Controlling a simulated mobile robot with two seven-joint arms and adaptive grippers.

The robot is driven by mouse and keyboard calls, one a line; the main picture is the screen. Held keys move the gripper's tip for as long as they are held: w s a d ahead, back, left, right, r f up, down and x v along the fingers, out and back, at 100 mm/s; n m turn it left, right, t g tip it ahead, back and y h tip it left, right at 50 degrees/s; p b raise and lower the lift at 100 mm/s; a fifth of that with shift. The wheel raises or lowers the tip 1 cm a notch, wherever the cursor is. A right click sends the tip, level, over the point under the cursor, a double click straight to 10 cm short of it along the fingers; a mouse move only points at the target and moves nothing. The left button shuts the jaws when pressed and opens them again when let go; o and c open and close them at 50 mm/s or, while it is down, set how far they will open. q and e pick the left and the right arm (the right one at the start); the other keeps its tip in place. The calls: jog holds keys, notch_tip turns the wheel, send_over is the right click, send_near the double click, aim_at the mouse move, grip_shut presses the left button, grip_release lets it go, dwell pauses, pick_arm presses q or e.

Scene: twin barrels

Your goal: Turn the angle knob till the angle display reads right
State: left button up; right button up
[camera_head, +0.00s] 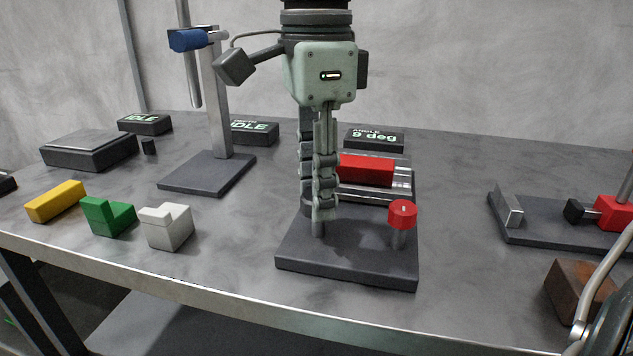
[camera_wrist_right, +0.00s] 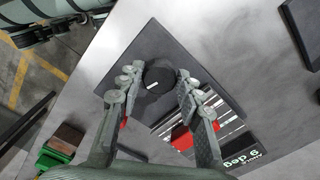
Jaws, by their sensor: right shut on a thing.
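My right gripper (camera_head: 322,205) points down over the dark base plate (camera_head: 345,272) of a fixture. In the right wrist view, its fingers (camera_wrist_right: 157,88) are on either side of a round dark knob (camera_wrist_right: 158,72) with a white pointer mark. It is shut on this knob. In the head view the fingers hide the knob, and a short post shows below them. The angle display (camera_head: 374,140) reads "9 deg". It also shows in the right wrist view (camera_wrist_right: 240,150). My left gripper is not in view.
A red-capped post (camera_head: 402,214) stands on the same plate, right of my gripper. A red block (camera_head: 365,170) lies behind. Yellow (camera_head: 55,201), green (camera_head: 106,216) and white (camera_head: 167,227) blocks lie left. A drill-like stand (camera_head: 207,172) stands behind left; a red clamp (camera_head: 612,212) is right.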

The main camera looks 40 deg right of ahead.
jog(key=n, duration=0.6)
jog(key=shift+n+p, duration=0.3)
jog(key=n, duration=0.4)
jog(key=shift+n+p, duration=0.3)
jog(key=shift+p, duration=0.05)
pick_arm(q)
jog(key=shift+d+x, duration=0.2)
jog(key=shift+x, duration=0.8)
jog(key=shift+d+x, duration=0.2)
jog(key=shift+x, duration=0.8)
pick_arm(e)
jog(key=shift+s+n, duration=0.1)
jog(key=shift+n, duration=0.6)
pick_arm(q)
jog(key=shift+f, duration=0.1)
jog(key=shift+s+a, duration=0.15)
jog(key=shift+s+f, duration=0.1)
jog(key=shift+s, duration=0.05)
pick_arm(e)
jog(key=o, duration=1.1)
